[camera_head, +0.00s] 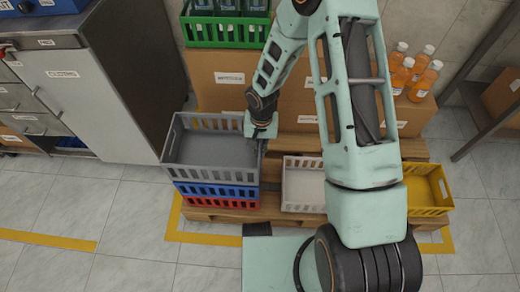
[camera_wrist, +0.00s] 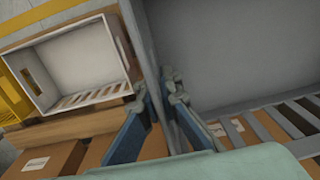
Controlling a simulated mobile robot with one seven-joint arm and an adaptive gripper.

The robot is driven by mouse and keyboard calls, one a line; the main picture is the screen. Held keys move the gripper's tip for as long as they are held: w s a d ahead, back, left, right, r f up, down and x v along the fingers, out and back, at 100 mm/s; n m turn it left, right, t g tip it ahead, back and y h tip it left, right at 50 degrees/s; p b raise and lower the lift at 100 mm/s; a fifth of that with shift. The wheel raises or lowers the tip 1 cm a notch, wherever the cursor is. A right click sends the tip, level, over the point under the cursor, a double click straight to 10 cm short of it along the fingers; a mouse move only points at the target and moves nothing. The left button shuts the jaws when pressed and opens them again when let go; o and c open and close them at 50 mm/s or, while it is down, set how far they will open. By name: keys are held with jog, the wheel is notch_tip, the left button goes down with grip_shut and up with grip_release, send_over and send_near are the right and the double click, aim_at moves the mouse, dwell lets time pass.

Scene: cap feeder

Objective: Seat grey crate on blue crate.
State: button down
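The grey crate (camera_head: 213,154) is at the left of the pallet in the head view, empty and directly over the blue crate (camera_head: 217,190). Its front lower edge meets the blue crate's top edge; I cannot tell whether a small gap is left. My gripper (camera_head: 262,135) is at the grey crate's right wall. In the wrist view the two fingers of my gripper (camera_wrist: 166,85) stand on either side of the grey crate's wall (camera_wrist: 151,45), close against it. The fingertips are partly hidden in the head view.
A red crate (camera_head: 220,203) is under the blue one. A white crate (camera_head: 302,190) and a yellow crate (camera_head: 427,190) stand to the right on the pallet (camera_head: 273,216). Cartons (camera_head: 222,75) behind carry a green crate (camera_head: 224,33) and orange bottles (camera_head: 418,75). A grey cabinet (camera_head: 75,90) stands left.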

jog(key=shift+f+b, duration=0.75)
jog(key=shift+b, duration=0.15)
dwell(0.8)
jog(key=c, duration=2.1)
grip_release()
notch_tip(320, 180, up, 12)
jog(key=shift+d+r, duration=0.1)
jog(key=shift+d, duration=0.05)
